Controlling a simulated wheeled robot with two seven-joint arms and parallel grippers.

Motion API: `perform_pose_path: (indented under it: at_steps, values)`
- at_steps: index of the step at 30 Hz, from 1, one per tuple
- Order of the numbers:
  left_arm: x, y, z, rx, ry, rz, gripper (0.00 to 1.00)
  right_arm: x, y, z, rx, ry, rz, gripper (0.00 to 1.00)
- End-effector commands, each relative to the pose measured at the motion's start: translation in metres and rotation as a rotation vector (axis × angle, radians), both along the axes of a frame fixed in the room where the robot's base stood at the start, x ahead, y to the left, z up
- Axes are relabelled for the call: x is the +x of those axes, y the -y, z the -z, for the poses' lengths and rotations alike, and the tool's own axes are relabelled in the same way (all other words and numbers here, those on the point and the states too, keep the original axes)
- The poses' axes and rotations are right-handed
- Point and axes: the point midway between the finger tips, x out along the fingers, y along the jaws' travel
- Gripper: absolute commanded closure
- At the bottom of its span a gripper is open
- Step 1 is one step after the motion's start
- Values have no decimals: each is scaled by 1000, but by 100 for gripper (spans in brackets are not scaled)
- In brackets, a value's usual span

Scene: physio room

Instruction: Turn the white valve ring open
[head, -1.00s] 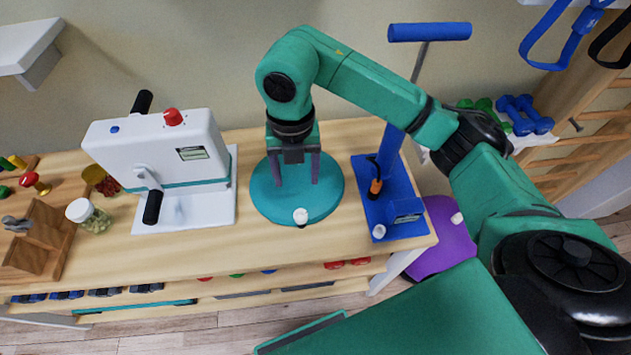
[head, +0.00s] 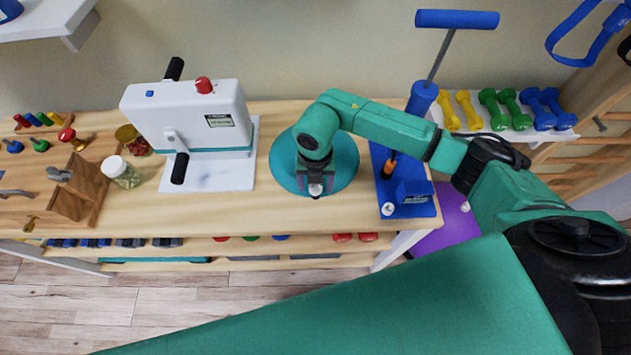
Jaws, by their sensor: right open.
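A teal round cushion (head: 344,155) lies on the wooden bench. A small white valve ring (head: 315,190) with a dark centre sits near its front edge. My right gripper (head: 315,186) is open and points down at this ring. Its fingers appear at or just above the ring, one on each side; whether they touch it I cannot tell. The arm hides the middle of the cushion. My left gripper is out of view.
A blue hand pump (head: 423,97) stands right of the cushion; its base carries a white knob (head: 388,209). A white pedal machine (head: 188,112) stands to the left, with a lidded jar (head: 121,172) beside it. Dumbbells (head: 541,108) lie on a rack. The bench front is clear.

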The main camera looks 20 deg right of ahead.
Motion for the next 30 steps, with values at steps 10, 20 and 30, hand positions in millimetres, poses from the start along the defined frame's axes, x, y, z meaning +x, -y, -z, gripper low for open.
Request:
perform_pose_path:
  at_steps: [10, 20, 30]
  values:
    - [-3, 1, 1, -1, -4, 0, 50, 0, 0, -1, 0, 0, -1, 100]
    - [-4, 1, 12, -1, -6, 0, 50, 1, 0, 1, 0, 2, -82, 100]
    - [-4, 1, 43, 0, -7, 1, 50, 1, 0, 4, 0, 4, -339, 100]
